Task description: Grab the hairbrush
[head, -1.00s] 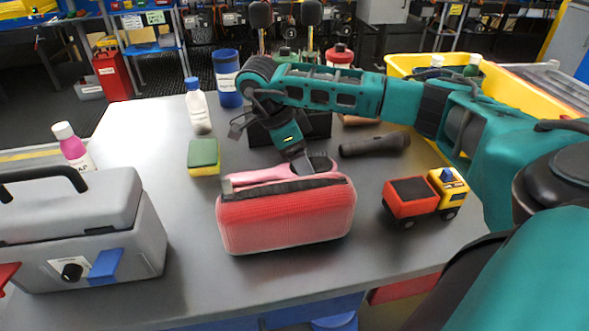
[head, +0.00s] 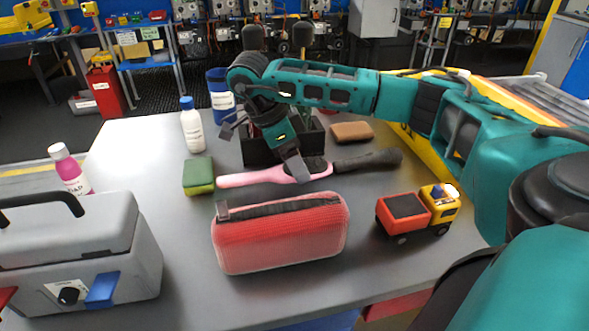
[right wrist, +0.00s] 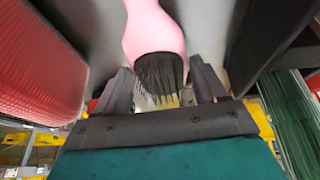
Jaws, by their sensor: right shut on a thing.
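The hairbrush (head: 250,178) has a pink handle and dark bristles. In the head view it lies crosswise behind the red case, handle end to the left. My right gripper (head: 297,170) reaches down onto the head end of the brush. In the right wrist view the brush's pink back and dark bristles (right wrist: 160,72) sit between the two fingers of my right gripper (right wrist: 162,92), which is shut on it. How far the brush is above the table is hard to tell. My left gripper is not in view.
A red mesh case (head: 280,240) is in front of the brush. A black microphone (head: 370,160) is close to its right. A dark box (head: 257,152) stands behind, a green sponge (head: 198,175) left, a toy truck (head: 415,212) right. A grey toolbox (head: 75,245) stands front left.

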